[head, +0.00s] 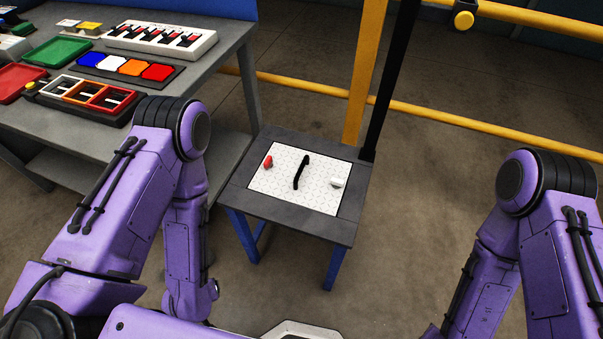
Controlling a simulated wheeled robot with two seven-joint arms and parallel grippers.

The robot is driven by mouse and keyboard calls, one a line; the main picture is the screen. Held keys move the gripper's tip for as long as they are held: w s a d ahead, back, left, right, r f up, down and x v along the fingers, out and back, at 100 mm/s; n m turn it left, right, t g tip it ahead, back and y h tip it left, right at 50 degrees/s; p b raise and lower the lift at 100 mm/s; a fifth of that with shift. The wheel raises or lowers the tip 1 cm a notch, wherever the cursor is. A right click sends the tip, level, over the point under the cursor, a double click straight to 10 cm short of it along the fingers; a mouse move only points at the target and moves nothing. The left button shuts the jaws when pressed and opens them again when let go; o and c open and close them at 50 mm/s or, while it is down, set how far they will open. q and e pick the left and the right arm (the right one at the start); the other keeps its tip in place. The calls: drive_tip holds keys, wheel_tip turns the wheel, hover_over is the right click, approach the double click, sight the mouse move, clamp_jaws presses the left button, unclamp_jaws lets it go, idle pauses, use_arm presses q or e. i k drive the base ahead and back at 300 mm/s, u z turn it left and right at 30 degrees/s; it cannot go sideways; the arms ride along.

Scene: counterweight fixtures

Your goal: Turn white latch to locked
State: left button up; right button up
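The white latch (337,182) is a small knob near the right edge of a white patterned plate (279,196). The plate is set in the top of a small dark grey table (238,184) with blue legs. A red latch (268,162) is near the plate's left edge, and a black curved handle (301,172) stands between them. The white latch is too small to tell its turned position. My two purple arms come down at the left and right, apart from the small table. Neither gripper shows.
A larger grey workbench (212,70) at upper left holds a green tray (57,52), a red tray (18,80), colored tiles (126,67) and a white switch panel (160,40). Yellow and black posts (366,80) rise behind the small table. Open floor lies right of it.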

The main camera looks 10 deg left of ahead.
sight(337, 183)
drive_tip(key=z, duration=1.9)
drive_tip(key=k, duration=0.75)
drive_tip(key=u, duration=1.05)
drive_tip(key=i, duration=0.5)
drive_tip(key=u, duration=0.05)
